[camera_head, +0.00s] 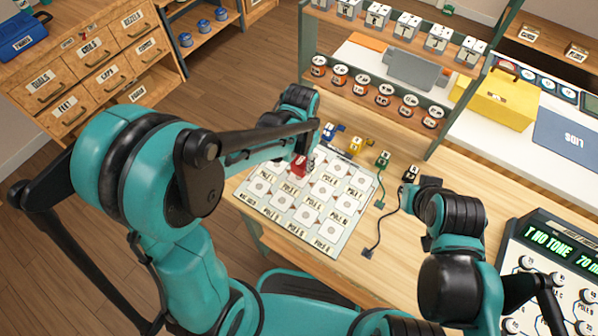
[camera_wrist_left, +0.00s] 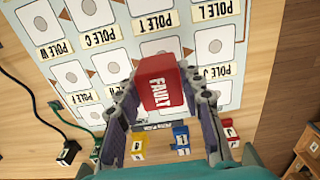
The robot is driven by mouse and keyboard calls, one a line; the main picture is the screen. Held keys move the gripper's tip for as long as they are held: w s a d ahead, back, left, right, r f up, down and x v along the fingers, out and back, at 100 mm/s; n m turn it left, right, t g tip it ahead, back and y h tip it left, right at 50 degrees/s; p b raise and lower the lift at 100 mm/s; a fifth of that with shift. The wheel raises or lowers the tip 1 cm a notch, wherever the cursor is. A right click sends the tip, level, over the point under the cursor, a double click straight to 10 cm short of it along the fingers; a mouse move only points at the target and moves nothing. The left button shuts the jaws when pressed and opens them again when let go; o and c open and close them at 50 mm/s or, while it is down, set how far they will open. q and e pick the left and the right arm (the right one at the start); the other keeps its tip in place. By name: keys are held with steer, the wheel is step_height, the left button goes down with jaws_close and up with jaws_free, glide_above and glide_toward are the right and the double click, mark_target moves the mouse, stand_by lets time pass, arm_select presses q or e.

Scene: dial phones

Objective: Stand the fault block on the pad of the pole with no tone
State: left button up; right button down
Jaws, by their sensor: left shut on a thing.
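The red fault block (camera_wrist_left: 160,83), lettered FAULT, is between the fingers of my left gripper (camera_wrist_left: 162,100), which is shut on it. In the head view the block (camera_head: 299,166) shows over the far part of the pole board (camera_head: 243,198), partly hidden by my left arm. In the wrist view it covers part of the board (camera_wrist_left: 128,8) just below the Pole T label; I cannot tell whether it touches the board. The board's square pads have round marks and pole labels. A tester screen (camera_head: 562,250) reads "T NO TONE 70 m". My right gripper (camera_head: 412,190) is near the board's right side.
Small yellow (camera_head: 355,145), blue (camera_head: 328,132) and green (camera_head: 382,160) lettered blocks stand beyond the board. A black cable (camera_head: 378,235) lies right of it. A shelf rack (camera_head: 385,90) with labelled jars and blocks stands behind.

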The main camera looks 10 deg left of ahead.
mark_target(299, 171)
arm_select(q)
steer(key=shift+w+a+f, duration=0.1)
steer(key=shift+a+f, duration=0.1)
steer(key=shift+a, duration=0.05)
steer(key=shift+f+b, duration=1)
steer(key=shift+f, duration=0.95)
steer(key=shift+f, duration=0.15)
steer(key=o, duration=1.2)
